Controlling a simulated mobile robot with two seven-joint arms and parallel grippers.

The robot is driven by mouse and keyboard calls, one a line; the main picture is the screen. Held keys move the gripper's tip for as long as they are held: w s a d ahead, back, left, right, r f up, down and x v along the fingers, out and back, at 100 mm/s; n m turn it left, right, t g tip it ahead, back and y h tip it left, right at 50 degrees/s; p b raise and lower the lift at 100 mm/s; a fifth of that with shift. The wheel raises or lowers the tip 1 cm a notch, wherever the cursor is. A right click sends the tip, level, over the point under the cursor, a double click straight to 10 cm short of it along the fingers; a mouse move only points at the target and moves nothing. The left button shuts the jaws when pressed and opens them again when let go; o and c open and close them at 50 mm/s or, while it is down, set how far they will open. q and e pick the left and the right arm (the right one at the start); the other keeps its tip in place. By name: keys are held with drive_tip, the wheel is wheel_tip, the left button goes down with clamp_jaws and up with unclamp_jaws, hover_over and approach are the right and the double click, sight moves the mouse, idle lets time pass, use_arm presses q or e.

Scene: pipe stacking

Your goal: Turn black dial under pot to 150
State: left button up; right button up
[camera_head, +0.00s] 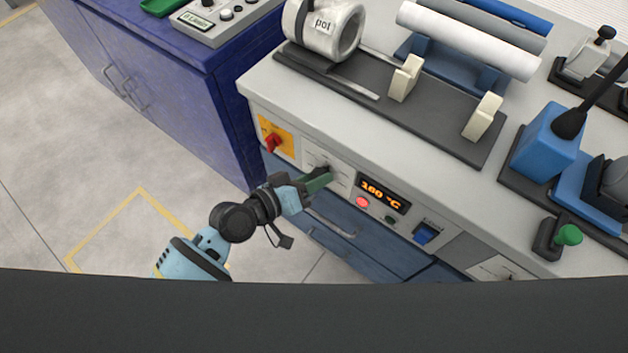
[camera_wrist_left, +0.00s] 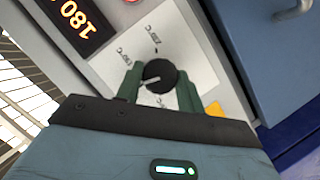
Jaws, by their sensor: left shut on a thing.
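The black dial (camera_wrist_left: 160,74) sits on a white plate with small temperature marks that are hard to read. Its white pointer line points left in the left wrist view. My left gripper (camera_wrist_left: 159,88) has its green fingers on both sides of the dial, shut on it. In the head view my left gripper (camera_head: 325,177) reaches the front panel from the left and mostly hides the dial. The orange display (camera_head: 383,194) beside the dial appears to read 180 °C; it also shows in the left wrist view (camera_wrist_left: 75,20). The pot (camera_head: 320,28) is a white cylinder labelled "pot" on the bench above.
A red switch on a yellow plate (camera_head: 274,140) is left of the dial. A red button (camera_head: 362,202), a green button (camera_head: 390,219) and a blue switch (camera_head: 425,234) lie to the right. Blue drawers with handles (camera_head: 330,220) are below. A purple cabinet (camera_head: 170,80) stands left.

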use_arm(q)
drive_tip(key=n+h+b, duration=0.1)
drive_tip(key=n+b, duration=0.1)
drive_tip(key=b, duration=0.1)
drive_tip(key=shift+a+f+b, duration=0.1)
drive_tip(key=shift+f+b, duration=0.05)
drive_tip(key=shift+b, duration=0.15)
drive_tip(key=shift+n, duration=0.3)
drive_tip(key=o, duration=1)
drive_tip(key=shift+v, duration=3.9)
drive_tip(key=shift+w, duration=0.1)
